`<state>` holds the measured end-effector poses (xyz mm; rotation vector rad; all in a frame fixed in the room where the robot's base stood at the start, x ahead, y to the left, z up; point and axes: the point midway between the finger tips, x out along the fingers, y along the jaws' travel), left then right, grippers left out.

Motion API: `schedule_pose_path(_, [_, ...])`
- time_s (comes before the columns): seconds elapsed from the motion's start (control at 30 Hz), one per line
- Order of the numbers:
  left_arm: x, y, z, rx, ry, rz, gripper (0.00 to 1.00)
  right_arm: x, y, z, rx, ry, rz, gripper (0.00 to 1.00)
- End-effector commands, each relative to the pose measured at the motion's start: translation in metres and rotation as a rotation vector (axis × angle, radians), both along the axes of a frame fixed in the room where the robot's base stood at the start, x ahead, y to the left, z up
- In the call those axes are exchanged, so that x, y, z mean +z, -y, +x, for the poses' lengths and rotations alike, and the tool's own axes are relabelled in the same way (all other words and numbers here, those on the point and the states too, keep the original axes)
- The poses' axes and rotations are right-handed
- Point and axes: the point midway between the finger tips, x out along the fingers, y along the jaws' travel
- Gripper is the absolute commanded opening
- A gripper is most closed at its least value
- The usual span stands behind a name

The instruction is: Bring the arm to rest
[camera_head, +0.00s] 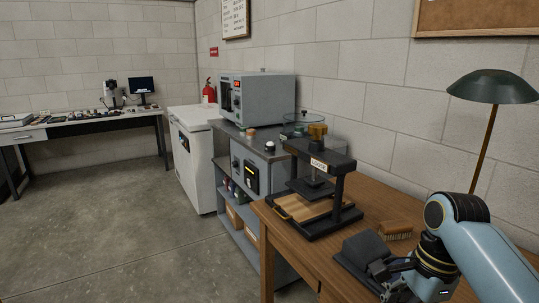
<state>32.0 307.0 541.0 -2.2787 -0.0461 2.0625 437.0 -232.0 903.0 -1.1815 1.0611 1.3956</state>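My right arm comes in from the lower right, over the wooden table (284,222). Its gripper (388,277) points down and to the left at the bottom of the view, close to a dark grey block-like thing (360,248) on the table. The fingers are dark and small, partly cut by the frame edge, so I cannot tell whether they are open or shut or touch the block. My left gripper is not in view.
A black press-like frame (341,190) with a wooden board (303,207) stands on the table. A wooden brush (395,230) lies near my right wrist. A green lamp (492,86) stands behind. A grey bench (222,130) carries an oven (262,98). Open floor lies left.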

Motion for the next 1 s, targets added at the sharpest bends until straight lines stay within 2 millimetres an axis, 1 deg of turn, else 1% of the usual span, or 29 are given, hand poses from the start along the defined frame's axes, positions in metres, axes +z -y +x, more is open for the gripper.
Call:
schedule_pose_path(0.03, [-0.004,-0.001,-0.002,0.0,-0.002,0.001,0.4,-0.008,0.0,-0.005,-0.001,-0.01,0.0,0.67])
schedule_pose_path(0.13, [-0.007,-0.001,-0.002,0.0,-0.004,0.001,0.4,-0.022,0.001,-0.016,-0.001,-0.036,-0.001,0.67])
schedule_pose_path(0.27, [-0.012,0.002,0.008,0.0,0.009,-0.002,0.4,-0.044,0.002,-0.035,-0.002,-0.083,-0.002,0.67])
schedule_pose_path(0.33, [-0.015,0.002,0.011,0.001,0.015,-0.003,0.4,-0.058,0.003,-0.047,-0.003,-0.112,-0.004,0.67])
schedule_pose_path(0.47, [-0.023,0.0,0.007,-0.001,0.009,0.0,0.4,-0.094,0.005,-0.076,-0.007,-0.175,-0.011,0.67])
schedule_pose_path(0.57, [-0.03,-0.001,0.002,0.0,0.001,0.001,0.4,-0.13,0.008,-0.102,0.001,-0.218,-0.017,0.67])
schedule_pose_path(0.67, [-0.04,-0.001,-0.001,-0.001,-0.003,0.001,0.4,-0.176,0.013,-0.137,0.035,-0.255,-0.023,0.67])
schedule_pose_path(0.7, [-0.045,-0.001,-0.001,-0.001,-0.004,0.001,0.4,-0.199,0.016,-0.154,0.06,-0.266,-0.025,0.67])
schedule_pose_path(0.77, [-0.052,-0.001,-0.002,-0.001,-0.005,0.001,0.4,-0.235,0.02,-0.184,0.108,-0.279,-0.028,0.67])
schedule_pose_path(0.8, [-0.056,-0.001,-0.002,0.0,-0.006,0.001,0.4,-0.259,0.024,-0.204,0.149,-0.282,-0.031,0.67])
schedule_pose_path(0.87, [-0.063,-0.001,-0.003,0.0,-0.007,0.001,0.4,-0.292,0.029,-0.236,0.218,-0.282,-0.033,0.67])
schedule_pose_path(0.9, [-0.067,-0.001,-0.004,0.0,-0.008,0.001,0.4,-0.313,0.033,-0.259,0.272,-0.279,-0.034,0.67])
schedule_pose_path(0.97, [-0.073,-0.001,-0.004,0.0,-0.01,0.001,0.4,-0.344,0.039,-0.294,0.362,-0.27,-0.037,0.67])
schedule_pose_path(1.0, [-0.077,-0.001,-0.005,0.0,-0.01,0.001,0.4,-0.363,0.043,-0.317,0.429,-0.258,-0.039,0.67])
